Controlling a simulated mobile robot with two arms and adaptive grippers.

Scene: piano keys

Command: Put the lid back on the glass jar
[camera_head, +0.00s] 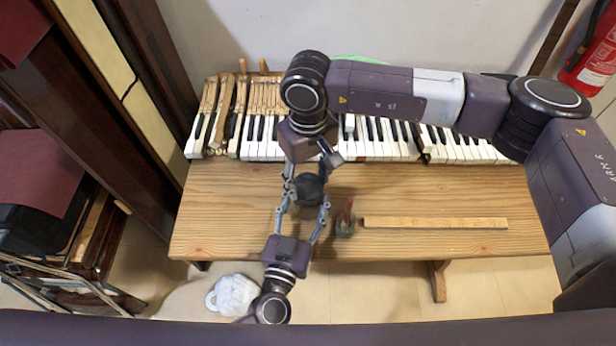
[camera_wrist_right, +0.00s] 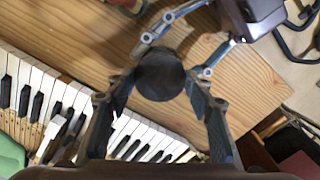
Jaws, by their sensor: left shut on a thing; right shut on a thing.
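A dark round lid (camera_head: 311,190) is seen from above over the bench, between my two grippers. It also shows as a dark disc in the right wrist view (camera_wrist_right: 160,75). My right gripper (camera_head: 308,182) reaches down from the keyboard side and is shut with its fingers on either side of the lid. My left gripper (camera_head: 305,199) comes from the front edge and is shut with its fingers around the same spot. The glass jar's body cannot be made out; it may be hidden under the lid. Whether the lid touches the jar cannot be told.
A small dark pot with a red upright stick (camera_head: 346,224) stands just right of my left gripper. A long wooden strip (camera_head: 435,223) lies on the wooden bench (camera_head: 215,215). Piano keys (camera_head: 385,140) run along the back. A white pot (camera_head: 235,294) is on the floor.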

